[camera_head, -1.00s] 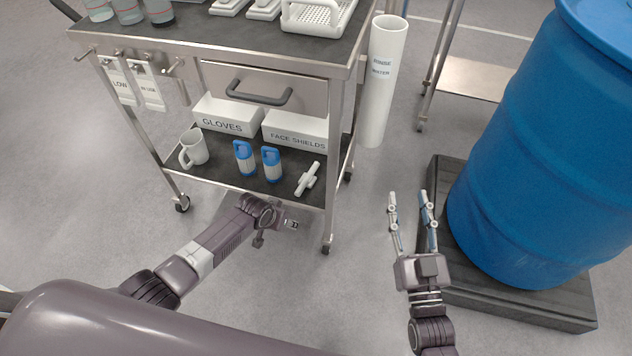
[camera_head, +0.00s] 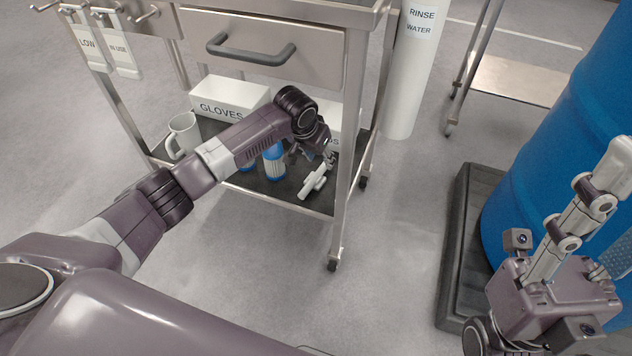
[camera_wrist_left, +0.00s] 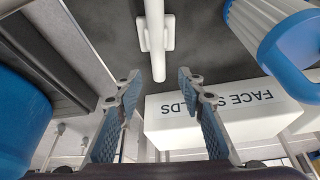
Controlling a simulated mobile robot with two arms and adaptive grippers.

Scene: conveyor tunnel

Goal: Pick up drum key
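The drum key (camera_head: 313,182) is a white T-shaped piece lying on the dark lower shelf of the cart, near its right front corner. In the left wrist view the drum key (camera_wrist_left: 156,40) points its bar down toward the gap between my fingers. My left gripper (camera_head: 325,152) is just above and behind it at the shelf, partly hidden by its own wrist. In the left wrist view my left gripper (camera_wrist_left: 157,85) is open and empty, with a finger on either side of the bar's line. My right gripper (camera_head: 597,215) is open and empty at the lower right, partly cut off by the picture edge.
A cart leg (camera_head: 352,120) stands close right of the key. A blue drum (camera_head: 545,150) stands on a dark pallet (camera_head: 462,250).

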